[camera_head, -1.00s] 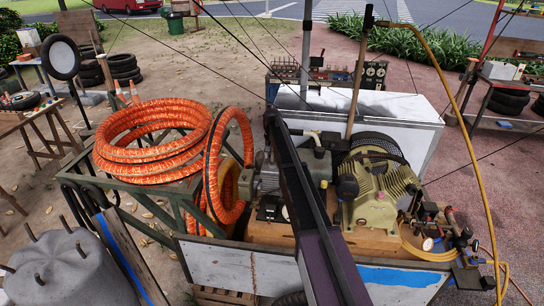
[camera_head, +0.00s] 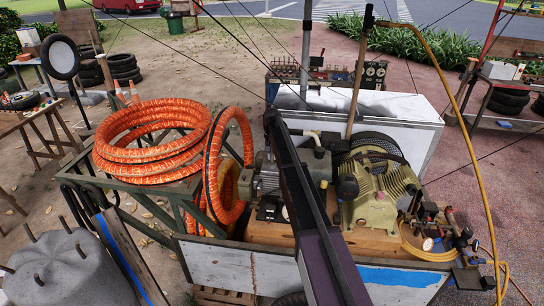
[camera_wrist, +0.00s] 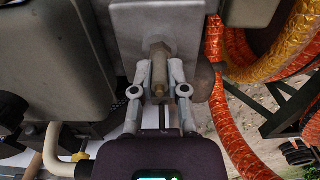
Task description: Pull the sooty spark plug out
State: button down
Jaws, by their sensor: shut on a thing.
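In the wrist view a tan-brown spark plug (camera_wrist: 159,70) with a hex collar sits against a flat grey metal block (camera_wrist: 158,20). Its upper end meets the block's lower face; how deep it sits is hidden. My gripper (camera_wrist: 160,88) has its two grey fingers closed around the plug's lower body, one on each side. Soot on the plug is hard to make out. In the head view my dark arm crosses the grey motor and compressor area on the cart (camera_head: 215,262); the plug and my fingers cannot be made out there.
Orange ribbed hose coils (camera_head: 150,140) lie left of the motor; part of the hose also hangs close right of my gripper in the wrist view (camera_wrist: 228,120). A finned yellow-green compressor (camera_head: 380,190) stands right of my arm. A yellow hose (camera_head: 458,110) rises at right.

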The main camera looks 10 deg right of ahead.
jog(key=shift+w+r, duration=0.1)
jog(key=shift+r, duration=0.1)
jog(key=shift+r+p, duration=0.15)
jog(key=shift+p, duration=0.15)
jog(key=shift+r+p, duration=0.45)
jog(key=shift+r, duration=0.2)
jog(key=shift+r+p, duration=1.5)
jog(key=shift+p, duration=0.05)
jog(key=shift+r+p, duration=2)
jog(key=shift+f, duration=0.1)
